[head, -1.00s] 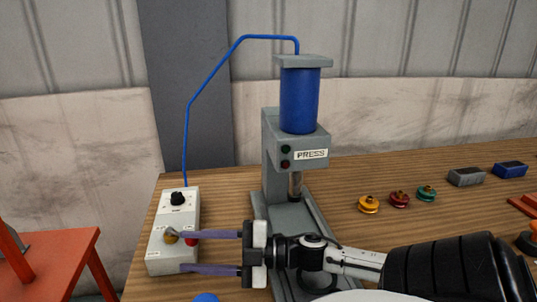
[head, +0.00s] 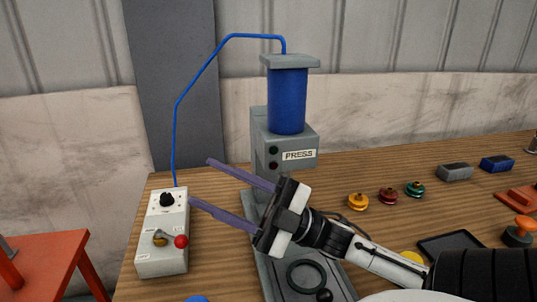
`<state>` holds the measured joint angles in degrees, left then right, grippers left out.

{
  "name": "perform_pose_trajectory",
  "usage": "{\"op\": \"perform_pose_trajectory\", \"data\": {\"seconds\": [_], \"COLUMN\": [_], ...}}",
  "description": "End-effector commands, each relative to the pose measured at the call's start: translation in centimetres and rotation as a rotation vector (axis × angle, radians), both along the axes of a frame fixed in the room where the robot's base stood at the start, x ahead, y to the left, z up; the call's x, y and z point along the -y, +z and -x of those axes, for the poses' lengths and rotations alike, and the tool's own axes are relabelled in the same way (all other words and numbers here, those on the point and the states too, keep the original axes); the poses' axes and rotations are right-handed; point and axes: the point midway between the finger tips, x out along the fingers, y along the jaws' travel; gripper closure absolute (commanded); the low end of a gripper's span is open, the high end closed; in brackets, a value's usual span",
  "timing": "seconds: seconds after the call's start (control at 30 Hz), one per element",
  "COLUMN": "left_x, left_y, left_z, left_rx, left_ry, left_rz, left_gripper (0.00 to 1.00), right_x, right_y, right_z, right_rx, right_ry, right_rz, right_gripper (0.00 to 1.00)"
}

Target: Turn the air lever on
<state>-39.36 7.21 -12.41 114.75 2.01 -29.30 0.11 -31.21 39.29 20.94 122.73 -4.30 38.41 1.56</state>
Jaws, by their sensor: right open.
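The grey control box (head: 148,262) stands at the table's left end, with a black knob (head: 167,200) near its top. Lower on its face is the air lever, with a brass-coloured hub (head: 160,240) and a red ball (head: 181,241) to the right of it. The small labels on the box are too blurred to read. My right gripper (head: 200,181) is open and empty, its two long purple fingers slanting up and left. The fingertips appear right of the box's upper part, apart from the lever. My left gripper is not in view.
A press with a blue cylinder (head: 287,101) stands behind my right gripper. A blue hose (head: 175,127) links it to the box. Coloured pulleys (head: 388,196) and blocks (head: 455,172) lie to the right. A red stool (head: 40,265) stands left of the table.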

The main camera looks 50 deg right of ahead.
Motion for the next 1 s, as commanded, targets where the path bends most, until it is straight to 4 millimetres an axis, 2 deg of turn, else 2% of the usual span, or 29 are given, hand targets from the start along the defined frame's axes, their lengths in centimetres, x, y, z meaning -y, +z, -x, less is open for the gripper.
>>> {"op": "perform_pose_trajectory", "data": {"seconds": [0.1,0.3,0.53,0.83,0.87,1.0], "left_x": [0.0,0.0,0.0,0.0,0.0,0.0], "left_y": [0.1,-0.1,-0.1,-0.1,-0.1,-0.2], "left_z": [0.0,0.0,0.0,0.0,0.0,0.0], "left_rx": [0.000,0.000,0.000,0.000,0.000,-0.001], "left_ry": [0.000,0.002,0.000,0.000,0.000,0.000], "left_rz": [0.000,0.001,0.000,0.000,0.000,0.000], "left_gripper": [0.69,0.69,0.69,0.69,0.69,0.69], "right_x": [0.2,2.9,4.6,4.7,4.7,4.7], "right_y": [1.9,3.3,4.1,4.3,4.3,4.3], "right_z": [0.7,1.9,2.8,2.9,2.9,2.9], "right_rx": [0.045,0.039,0.039,0.040,0.040,0.040], "right_ry": [0.010,0.045,0.067,0.072,0.072,0.071], "right_rz": [-0.038,-0.172,-0.246,-0.256,-0.255,-0.255], "right_gripper": [0.57,0.57,0.57,0.57,0.59,0.82]}}
